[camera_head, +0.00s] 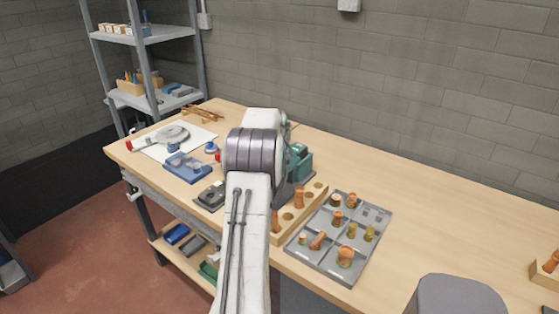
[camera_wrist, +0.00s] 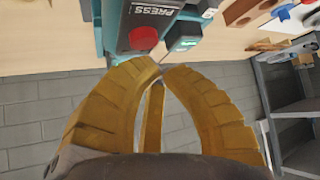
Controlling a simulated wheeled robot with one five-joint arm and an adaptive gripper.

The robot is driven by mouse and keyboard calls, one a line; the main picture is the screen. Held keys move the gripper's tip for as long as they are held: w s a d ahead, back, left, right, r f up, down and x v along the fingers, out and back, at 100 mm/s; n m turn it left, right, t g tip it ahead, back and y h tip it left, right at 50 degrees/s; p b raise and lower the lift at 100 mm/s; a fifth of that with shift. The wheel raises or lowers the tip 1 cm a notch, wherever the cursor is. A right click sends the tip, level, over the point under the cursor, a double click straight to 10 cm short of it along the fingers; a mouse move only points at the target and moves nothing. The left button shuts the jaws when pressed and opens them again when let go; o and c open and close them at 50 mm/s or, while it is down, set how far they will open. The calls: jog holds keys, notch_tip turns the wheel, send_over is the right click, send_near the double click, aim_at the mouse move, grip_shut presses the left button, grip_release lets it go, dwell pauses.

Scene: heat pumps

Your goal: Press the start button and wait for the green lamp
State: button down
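The teal press (camera_wrist: 112,30) with a "PRESS" label fills the upper middle of the wrist view. A round red button (camera_wrist: 143,38) sits on its face. Beside it is a small dark block with a green lamp (camera_wrist: 187,43), which shows a bright green patch. My gripper (camera_wrist: 162,68) has its yellow fingers curved in with the tips together and nothing between them. The tips are just below the button in the picture; I cannot tell whether they touch it. In the head view the press (camera_head: 301,163) is partly behind my arm, and its button and lamp are hidden.
A grey tray (camera_head: 325,254) with orange and brass fittings and a wooden block (camera_head: 286,227) with holes are right of my arm. A blue fixture (camera_head: 186,167) and a dark device (camera_head: 210,196) are left.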

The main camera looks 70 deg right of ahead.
jog(key=shift+f, duration=0.2)
dwell(1.3)
jog(key=shift+f+b, duration=0.25)
jog(key=shift+b, duration=0.2)
jog(key=shift+f+b, duration=0.4)
jog(key=shift+f, duration=0.05)
dwell(0.9)
jog(key=shift+r, duration=0.15)
jog(key=shift+r+p, duration=0.6)
jog(key=shift+r, duration=0.15)
jog(key=shift+r+p, duration=1.85)
jog(key=shift+r, duration=0.65)
